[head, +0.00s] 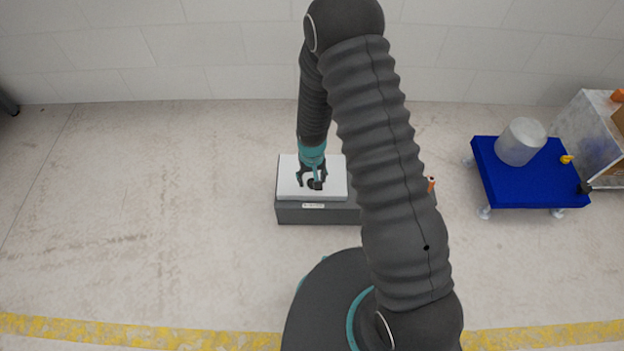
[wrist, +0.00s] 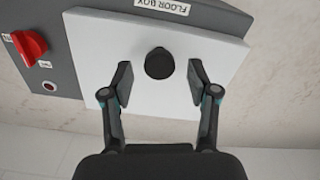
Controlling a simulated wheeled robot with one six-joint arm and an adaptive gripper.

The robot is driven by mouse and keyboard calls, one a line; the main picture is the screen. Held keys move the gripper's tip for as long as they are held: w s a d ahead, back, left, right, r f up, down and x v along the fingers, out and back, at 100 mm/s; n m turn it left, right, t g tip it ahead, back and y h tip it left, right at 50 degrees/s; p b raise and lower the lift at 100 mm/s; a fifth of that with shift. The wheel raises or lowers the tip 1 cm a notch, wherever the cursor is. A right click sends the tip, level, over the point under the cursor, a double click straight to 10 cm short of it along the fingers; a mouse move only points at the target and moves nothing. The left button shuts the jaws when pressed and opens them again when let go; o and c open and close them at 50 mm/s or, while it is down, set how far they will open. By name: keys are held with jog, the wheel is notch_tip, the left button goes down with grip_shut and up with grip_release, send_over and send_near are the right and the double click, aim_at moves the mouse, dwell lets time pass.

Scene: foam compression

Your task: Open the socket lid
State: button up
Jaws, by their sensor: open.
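The socket lid (head: 334,185) is a flat white panel on top of a grey floor box (head: 300,215). In the wrist view the white lid (wrist: 150,110) carries a round black knob (wrist: 159,63), and a "FLOOR BOX" label (wrist: 163,6) shows on the grey body beyond it. My gripper (wrist: 159,82) is open, with one finger on each side of the knob and a gap on both sides. In the head view my gripper (head: 311,183) points down over the lid, which looks closed. Whether the fingertips touch the lid, I cannot tell.
A red rotary switch (wrist: 25,44) and a small red indicator (wrist: 49,86) sit on the grey box beside the lid. A blue cart (head: 515,185) with a translucent cylinder (head: 521,141) stands at the right. Open floor lies left of the box.

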jog(key=shift+f, duration=0.5)
grip_shut()
jog(key=shift+w+r, duration=0.1)
